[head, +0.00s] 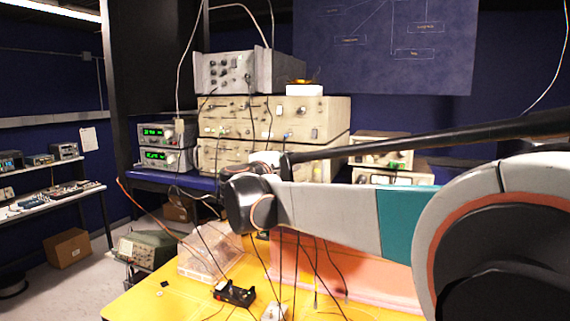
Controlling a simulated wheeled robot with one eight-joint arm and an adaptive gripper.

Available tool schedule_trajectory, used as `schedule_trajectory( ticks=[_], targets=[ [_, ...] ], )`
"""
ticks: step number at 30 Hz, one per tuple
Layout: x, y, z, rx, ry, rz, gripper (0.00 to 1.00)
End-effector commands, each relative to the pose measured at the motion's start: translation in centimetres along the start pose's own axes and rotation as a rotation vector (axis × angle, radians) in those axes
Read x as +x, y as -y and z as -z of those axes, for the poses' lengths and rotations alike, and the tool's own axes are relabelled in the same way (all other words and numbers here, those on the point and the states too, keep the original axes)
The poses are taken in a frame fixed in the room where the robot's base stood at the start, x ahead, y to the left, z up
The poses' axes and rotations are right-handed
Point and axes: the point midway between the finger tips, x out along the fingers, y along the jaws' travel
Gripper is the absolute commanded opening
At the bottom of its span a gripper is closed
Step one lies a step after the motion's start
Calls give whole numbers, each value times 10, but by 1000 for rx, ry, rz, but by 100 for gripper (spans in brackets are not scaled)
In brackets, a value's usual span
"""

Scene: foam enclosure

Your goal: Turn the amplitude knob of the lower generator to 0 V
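Two small grey instruments with green displays are stacked at the left end of the blue bench. The upper one (157,133) and the lower one (160,156) fit the generators, though no label can be read. The lower one's knobs are too small to tell apart, so I cannot read the amplitude setting. My arm reaches in from the right across the foreground, and its dark joint stands to the right of and below the lower instrument. I cannot make out my gripper's fingers; nothing visible touches the instrument.
Large beige instruments (222,155) stand right of the stack, with a grey one (225,72) on top. Cables hang around them. A yellow table (150,300) in front holds a clear box (208,255) and a black device (234,294). Smaller beige units (380,140) stand behind my arm.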

Motion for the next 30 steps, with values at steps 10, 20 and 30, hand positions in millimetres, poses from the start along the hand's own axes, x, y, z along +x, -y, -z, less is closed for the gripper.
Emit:
schedule_trajectory(
  ticks=[10, 20, 30],
  targets=[
    [0, 2, 0, -118, 1, 3, 0],
    [0, 2, 0, -135, 1, 3, 0],
    [0, 1, 0, -134, 1, 2, 37]
  ],
)
